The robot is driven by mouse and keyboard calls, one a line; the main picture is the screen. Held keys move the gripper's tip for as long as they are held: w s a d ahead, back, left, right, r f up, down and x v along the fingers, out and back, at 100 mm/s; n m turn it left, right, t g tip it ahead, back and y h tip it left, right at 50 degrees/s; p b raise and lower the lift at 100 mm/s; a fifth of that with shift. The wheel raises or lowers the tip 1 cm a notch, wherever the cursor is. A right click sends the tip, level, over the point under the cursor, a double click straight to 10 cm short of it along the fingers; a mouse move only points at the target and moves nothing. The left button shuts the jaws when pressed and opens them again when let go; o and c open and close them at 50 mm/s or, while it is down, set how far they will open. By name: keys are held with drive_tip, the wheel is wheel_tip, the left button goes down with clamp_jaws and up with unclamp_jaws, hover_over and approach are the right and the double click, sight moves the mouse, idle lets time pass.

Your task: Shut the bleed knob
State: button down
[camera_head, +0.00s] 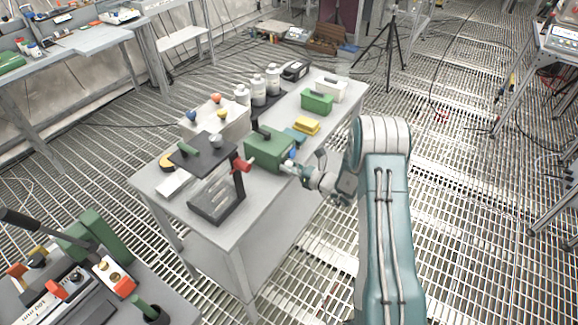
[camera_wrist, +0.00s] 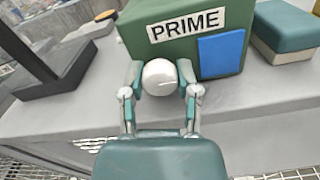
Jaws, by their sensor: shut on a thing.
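A green box (camera_head: 266,148) stands on the grey table. In the wrist view the green box (camera_wrist: 190,22) carries a white PRIME label (camera_wrist: 187,24) and a blue patch (camera_wrist: 222,53). A round white knob (camera_wrist: 160,76) sits at the box's front, below the label. My gripper (camera_wrist: 163,82) is shut on this knob, one finger on each side. In the head view my gripper (camera_head: 292,169) reaches in from the right at the front of the box. I see no label reading "bleed", so I cannot tell whether this is the bleed knob.
A black stand (camera_head: 215,195) with a red handle (camera_head: 242,165) is close left of the green box. A yellow block (camera_head: 306,125), a smaller green box (camera_head: 317,101) and white bottles (camera_head: 258,88) stand farther back. Right of the table is open grating (camera_head: 460,200).

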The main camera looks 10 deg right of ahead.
drive_tip(key=shift+s+f, duration=0.1)
drive_tip(key=shift+f, duration=0.2)
drive_tip(key=shift+c, duration=1.7)
unclamp_jaws()
drive_tip(key=shift+r, duration=0.1)
drive_tip(key=v, duration=1.1)
drive_tip(key=shift+s+d, duration=0.2)
drive_tip(key=shift+d, duration=0.15)
